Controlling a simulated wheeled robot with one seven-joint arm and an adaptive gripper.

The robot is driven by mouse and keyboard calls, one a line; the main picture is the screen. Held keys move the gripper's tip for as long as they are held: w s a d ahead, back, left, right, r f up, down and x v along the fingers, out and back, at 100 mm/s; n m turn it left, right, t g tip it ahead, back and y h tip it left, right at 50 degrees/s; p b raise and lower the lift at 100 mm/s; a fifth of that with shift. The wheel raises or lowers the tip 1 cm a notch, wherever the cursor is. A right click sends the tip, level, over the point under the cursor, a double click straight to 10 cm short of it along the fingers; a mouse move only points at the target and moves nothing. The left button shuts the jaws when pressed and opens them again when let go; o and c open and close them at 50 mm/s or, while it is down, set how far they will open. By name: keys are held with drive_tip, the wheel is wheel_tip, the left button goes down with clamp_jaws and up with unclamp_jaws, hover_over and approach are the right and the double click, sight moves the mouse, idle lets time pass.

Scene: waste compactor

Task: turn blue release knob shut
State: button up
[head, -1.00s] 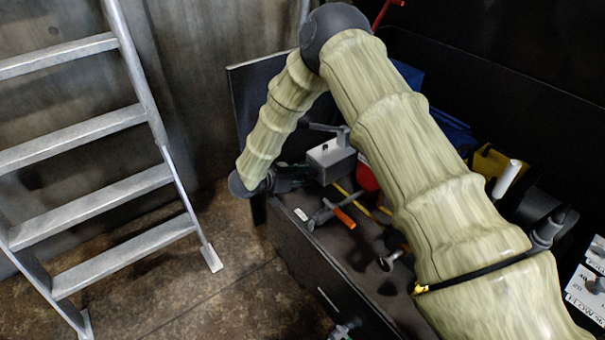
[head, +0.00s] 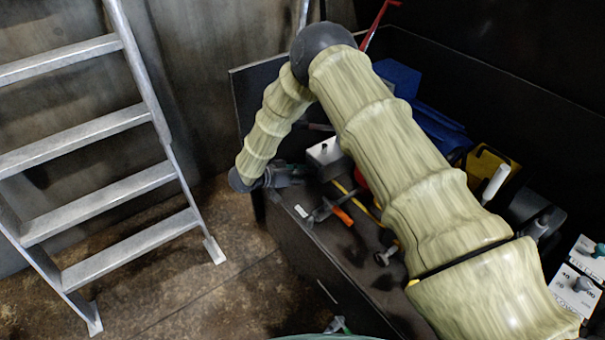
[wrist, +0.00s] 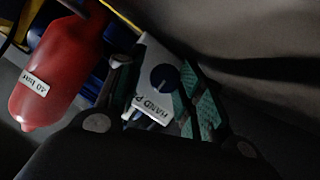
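The blue release knob (wrist: 164,77) is a small dark round knob on a pale plate (wrist: 150,105) lettered "HAND P…" in the wrist view. In the head view, the pale box (head: 328,157) stands on the dark bench, with a small dark knob on top. My gripper (head: 296,172) is low at the box's left side. In the wrist view my gripper (wrist: 160,85) appears open, with a grey finger left of the knob and teal pads to its right. Contact between fingers and knob cannot be made out. My arm covers part of the bench.
An orange-handled tool (head: 342,214) lies on the bench (head: 318,262). Blue bins (head: 400,78), a yellow container (head: 487,165) and labelled plates (head: 575,290) are to the right. A ladder (head: 100,125) stands left.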

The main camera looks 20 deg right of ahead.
drive_tip(key=shift+o, duration=0.2)
drive_tip(key=shift+w+a, duration=0.1)
drive_tip(key=shift+a, duration=0.05)
drive_tip(key=shift+a+r, duration=0.2)
drive_tip(key=shift+a, duration=0.25)
drive_tip(key=shift+v, duration=3.55)
